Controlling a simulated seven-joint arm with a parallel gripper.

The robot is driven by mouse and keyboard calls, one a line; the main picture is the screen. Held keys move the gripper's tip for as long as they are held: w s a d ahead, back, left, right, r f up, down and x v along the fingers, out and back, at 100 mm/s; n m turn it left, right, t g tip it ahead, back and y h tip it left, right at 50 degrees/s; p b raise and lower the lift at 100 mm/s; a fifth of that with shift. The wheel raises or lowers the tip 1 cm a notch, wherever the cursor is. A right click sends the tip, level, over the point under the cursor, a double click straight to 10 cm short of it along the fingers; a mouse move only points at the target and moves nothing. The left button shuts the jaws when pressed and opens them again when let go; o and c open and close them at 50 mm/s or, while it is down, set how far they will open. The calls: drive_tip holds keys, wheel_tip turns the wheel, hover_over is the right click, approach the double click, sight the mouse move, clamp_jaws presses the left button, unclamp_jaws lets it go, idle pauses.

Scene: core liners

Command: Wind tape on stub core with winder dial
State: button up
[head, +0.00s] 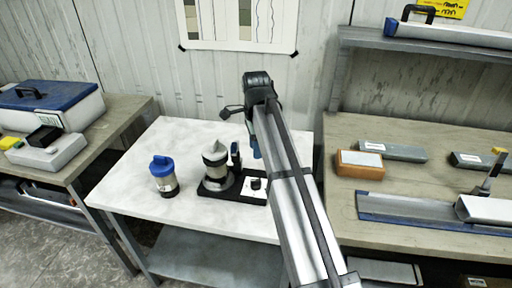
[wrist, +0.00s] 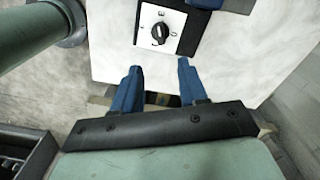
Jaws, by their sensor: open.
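The winder (head: 218,187) is a black base on the white table, with a pale, dark-banded stub core (head: 215,160) standing upright on it. At its right end is a white plate with a black winder dial (head: 256,184). The dial (wrist: 160,33) also shows from close by in the wrist view, with marks around it; its exact setting is too small to tell. My gripper (wrist: 159,66) is open and empty, its blue fingers apart on the near side of the dial plate, not touching the dial. In the head view my arm hides most of the gripper.
A blue-capped pale cylinder (head: 164,178) stands on the white table (head: 140,207), left of the winder. The left bench holds a blue-lidded box (head: 50,100). The right bench holds an orange block (head: 360,164) and metal trays (head: 400,207). The table's front left is clear.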

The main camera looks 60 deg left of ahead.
sight(256, 180)
drive_tip(key=shift+o, duration=1.4)
drive_tip(key=shift+f, duration=0.35)
drive_tip(key=shift+o, duration=0.7)
drive_tip(key=shift+f, duration=0.1)
wheel_tip(256, 180, down, 14)
drive_tip(key=n, duration=1.8)
drive_tip(key=shift+f, duration=0.1)
drive_tip(key=shift+c, duration=0.5)
drive_tip(key=c, duration=1)
